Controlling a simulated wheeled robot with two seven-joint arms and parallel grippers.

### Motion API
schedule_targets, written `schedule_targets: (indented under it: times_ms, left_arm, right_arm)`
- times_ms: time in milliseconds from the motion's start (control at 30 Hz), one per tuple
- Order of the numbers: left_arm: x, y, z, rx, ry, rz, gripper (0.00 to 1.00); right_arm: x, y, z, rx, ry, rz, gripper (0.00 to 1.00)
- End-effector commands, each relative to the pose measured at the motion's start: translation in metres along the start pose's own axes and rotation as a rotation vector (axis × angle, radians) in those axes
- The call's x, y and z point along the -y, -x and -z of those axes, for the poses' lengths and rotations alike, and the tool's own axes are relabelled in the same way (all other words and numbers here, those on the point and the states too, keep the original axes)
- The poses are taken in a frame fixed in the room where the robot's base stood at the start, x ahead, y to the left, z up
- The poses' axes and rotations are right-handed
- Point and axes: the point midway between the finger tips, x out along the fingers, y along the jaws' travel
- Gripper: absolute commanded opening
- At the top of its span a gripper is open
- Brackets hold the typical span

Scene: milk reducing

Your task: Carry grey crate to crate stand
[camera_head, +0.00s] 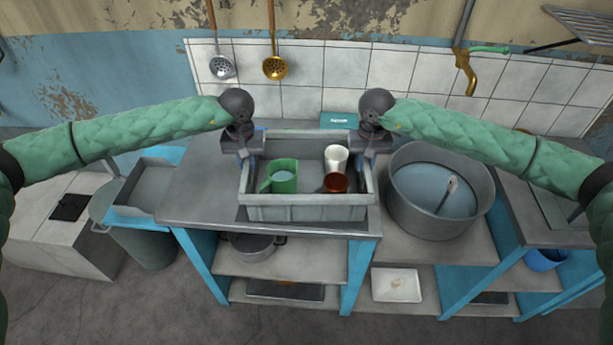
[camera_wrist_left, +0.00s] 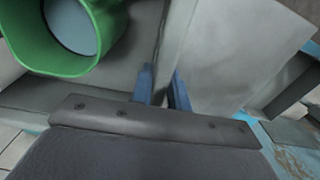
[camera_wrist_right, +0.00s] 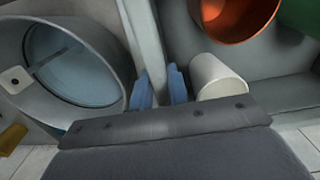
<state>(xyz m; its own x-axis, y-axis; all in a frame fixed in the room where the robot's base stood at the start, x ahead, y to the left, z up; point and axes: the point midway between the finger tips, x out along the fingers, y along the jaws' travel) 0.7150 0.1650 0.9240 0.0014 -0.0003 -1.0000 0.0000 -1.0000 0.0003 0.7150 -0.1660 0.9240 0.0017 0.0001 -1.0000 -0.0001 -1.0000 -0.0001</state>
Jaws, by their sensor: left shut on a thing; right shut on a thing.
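The grey crate (camera_head: 306,212) is over the grey worktop in the head view, with a green mug (camera_head: 281,181), a white cup (camera_head: 336,157) and a red-brown cup (camera_head: 335,183) inside. I cannot tell whether its base touches the worktop. My left gripper (camera_head: 245,158) is shut on the crate's left wall; its blue fingers (camera_wrist_left: 164,88) straddle the wall in the left wrist view. My right gripper (camera_head: 368,158) is shut on the right wall, and its fingers (camera_wrist_right: 160,86) straddle it in the right wrist view. No separate crate stand is clearly identifiable.
A large round metal tub (camera_head: 440,190) stands close to the right of the crate. The worktop (camera_head: 195,190) is clear to the left. A pot (camera_head: 252,246) and a white tray (camera_head: 397,284) sit on lower shelves. A teal box (camera_head: 339,120) is behind the crate.

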Motion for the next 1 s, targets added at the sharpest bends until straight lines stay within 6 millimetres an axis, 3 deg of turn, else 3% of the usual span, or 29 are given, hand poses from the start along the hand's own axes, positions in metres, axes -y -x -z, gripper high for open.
schedule_targets:
  times_ms: [700, 1000]
  left_arm:
    - [0.0, 0.043, 0.0, 0.0, 0.0, 0.0, 0.0]
    - [0.0, 0.05, 0.0, 0.0, 0.0, 0.0, 0.0]
  right_arm:
    - [0.0, 0.043, 0.0, 0.0, 0.0, 0.0, 0.0]
    - [0.0, 0.05, 0.0, 0.0, 0.0, 0.0, 0.0]
